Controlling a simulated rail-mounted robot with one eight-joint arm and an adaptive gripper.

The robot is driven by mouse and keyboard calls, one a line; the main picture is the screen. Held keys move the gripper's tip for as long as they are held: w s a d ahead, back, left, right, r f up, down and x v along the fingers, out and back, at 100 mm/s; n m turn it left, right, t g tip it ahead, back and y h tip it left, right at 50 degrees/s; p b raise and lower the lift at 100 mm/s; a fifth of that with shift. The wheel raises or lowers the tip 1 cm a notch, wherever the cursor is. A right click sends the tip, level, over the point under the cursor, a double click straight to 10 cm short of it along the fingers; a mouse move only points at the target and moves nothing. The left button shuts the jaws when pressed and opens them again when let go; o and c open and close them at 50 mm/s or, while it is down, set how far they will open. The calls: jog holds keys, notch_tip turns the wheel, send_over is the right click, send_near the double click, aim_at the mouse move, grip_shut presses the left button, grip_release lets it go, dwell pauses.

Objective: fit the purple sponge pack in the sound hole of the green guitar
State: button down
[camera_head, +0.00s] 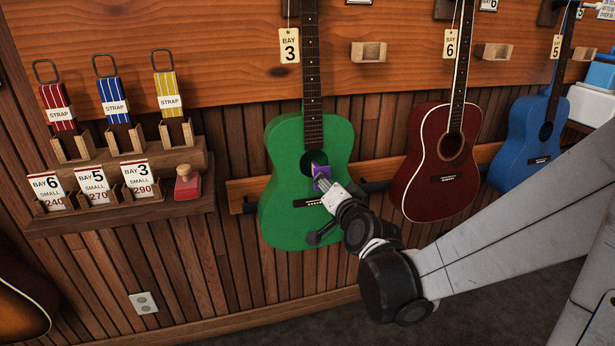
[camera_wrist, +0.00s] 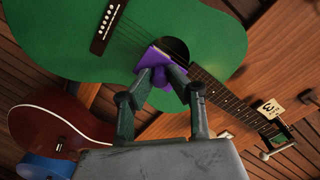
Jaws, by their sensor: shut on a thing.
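The green guitar (camera_head: 290,225) hangs on the wall under the BAY 3 tag, and it fills the top of the wrist view (camera_wrist: 75,40). Its dark sound hole (camera_wrist: 176,46) is partly covered by the purple sponge pack (camera_wrist: 150,60). My gripper (camera_wrist: 163,78) is shut on the pack and holds it at the edge of the hole. The pack also shows in the head view (camera_head: 321,175), between my gripper (camera_head: 325,184) and the guitar front. I cannot tell whether any of the pack is inside the hole.
A dark red guitar (camera_head: 440,185) and a blue guitar (camera_head: 520,155) hang to the right. A shelf (camera_head: 140,215) with straps, price cards and a red stamp (camera_head: 187,185) is at left. Empty wooden wall blocks (camera_head: 368,53) sit beside the necks.

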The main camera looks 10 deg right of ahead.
jog(key=shift+w+a+f+b, duration=0.1)
jog(key=shift+w+b, duration=0.1)
jog(key=shift+w, duration=0.6)
jog(key=shift+w+d+f+b, duration=0.15)
jog(key=shift+w+b, duration=0.1)
jog(key=shift+w, duration=0.6)
jog(key=shift+w+a+f+b, duration=0.1)
jog(key=shift+w+a+b, duration=0.1)
jog(key=shift+w, duration=0.6)
jog(key=shift+w, duration=0.1)
jog(key=c, duration=1.1)
grip_release()
jog(key=shift+o, duration=0.2)
jog(key=s+p, duration=0.1)
jog(key=s, duration=0.5)
jog(key=shift+d+r, duration=0.2)
jog(key=shift+r, duration=0.2)
